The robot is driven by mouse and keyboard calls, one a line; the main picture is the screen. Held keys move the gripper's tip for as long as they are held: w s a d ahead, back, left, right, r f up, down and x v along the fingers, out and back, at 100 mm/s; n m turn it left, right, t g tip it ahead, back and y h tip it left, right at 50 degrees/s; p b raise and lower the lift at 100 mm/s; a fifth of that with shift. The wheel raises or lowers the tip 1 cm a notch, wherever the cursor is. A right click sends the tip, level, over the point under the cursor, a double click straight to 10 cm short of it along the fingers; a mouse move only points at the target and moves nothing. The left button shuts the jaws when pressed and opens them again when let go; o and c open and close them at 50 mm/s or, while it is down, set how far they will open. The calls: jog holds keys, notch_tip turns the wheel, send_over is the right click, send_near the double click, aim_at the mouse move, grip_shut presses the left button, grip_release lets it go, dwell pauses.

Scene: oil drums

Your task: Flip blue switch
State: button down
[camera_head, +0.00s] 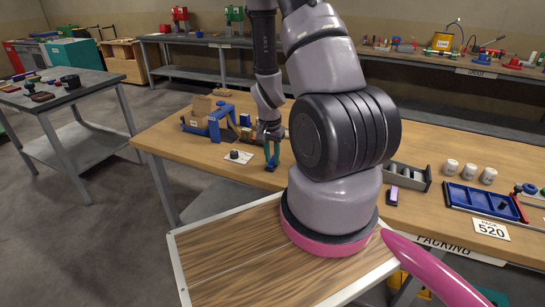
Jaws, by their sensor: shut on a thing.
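My gripper (268,140) is low over the near side of the wooden bench, at the end of my arm reaching down. It is shut on a narrow teal-blue upright piece (273,153). The piece's dark lower end is at or near the bench top. It is too small to tell whether this is the blue switch or which way a lever is set. A white plate with a dark knob (237,156) lies just left of the gripper. My own arm hides the bench to the right of the gripper.
A blue vise-like tool (213,121) and a small blue block (245,118) stand behind and left of the gripper. A grey tray (413,178), several white cylinders and a blue tray (482,199) sit to the right. Bare bench top shows at left.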

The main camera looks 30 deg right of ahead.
dwell(0.3)
jog(key=c, duration=0.7)
grip_release()
jog(key=r, duration=0.7)
jog(key=a+r, duration=0.1)
jog(key=r, duration=0.2)
jog(key=shift+s+r, duration=0.35)
jog(key=shift+s, duration=0.05)
jog(key=shift+r, duration=0.1)
notch_tip(320, 180, up, 10)
jog(key=n+t+y, duration=0.1)
jog(key=t, duration=0.1)
send_over(271, 164)
jog(key=a, duration=0.4)
jog(key=s+a+r+n+t, duration=0.1)
jog(key=s+a+r, duration=0.1)
jog(key=r, duration=0.5)
jog(key=s+a+r+n+t+y, duration=0.1)
jog(key=s+a+r+n, duration=0.1)
jog(key=s+r, duration=0.3)
jog(key=s+a+r+n+t+y, duration=0.1)
jog(key=s+r, duration=0.3)
jog(key=r, duration=0.5)
jog(key=shift+a+r+n+t, duration=0.4)
jog(key=shift+a+n+t, duration=0.1)
jog(key=shift+a, duration=0.15)
jog(key=shift+s+a+r, duration=0.15)
jog(key=shift+s+r, duration=0.1)
jog(key=shift+s, duration=0.1)
jog(key=shift+c, duration=0.2)
